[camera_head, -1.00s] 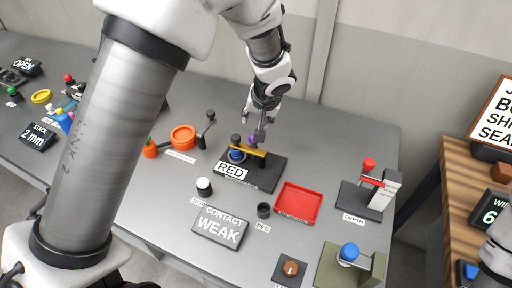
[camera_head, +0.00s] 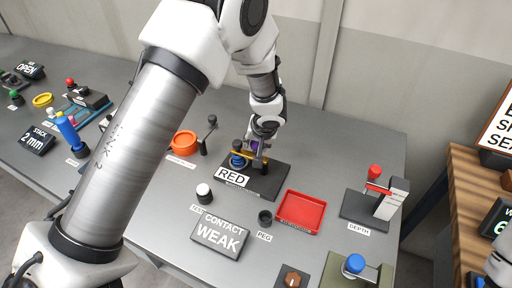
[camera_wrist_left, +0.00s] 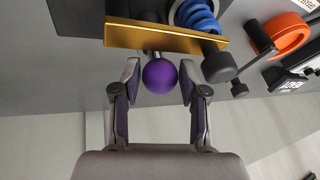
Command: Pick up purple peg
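The purple peg's round purple knob (camera_wrist_left: 159,76) shows in the left wrist view, with a short metal stem at the edge of a gold bar (camera_wrist_left: 165,38). My left gripper (camera_wrist_left: 158,85) is open, with one finger on each side of the knob and gaps to it. In the head view my left gripper (camera_head: 262,138) is low over the black fixture (camera_head: 268,182) with the RED sign, and little of the purple knob (camera_head: 254,145) shows behind the gold bar. My right gripper is not clearly in view.
A blue coiled piece (camera_head: 237,160) with a black knob stands beside the gold bar. A red tray (camera_head: 301,212), a black PEG holder (camera_head: 265,217) and the CONTACT WEAK sign (camera_head: 220,235) lie nearer. An orange ring (camera_head: 184,142) and crank stand left.

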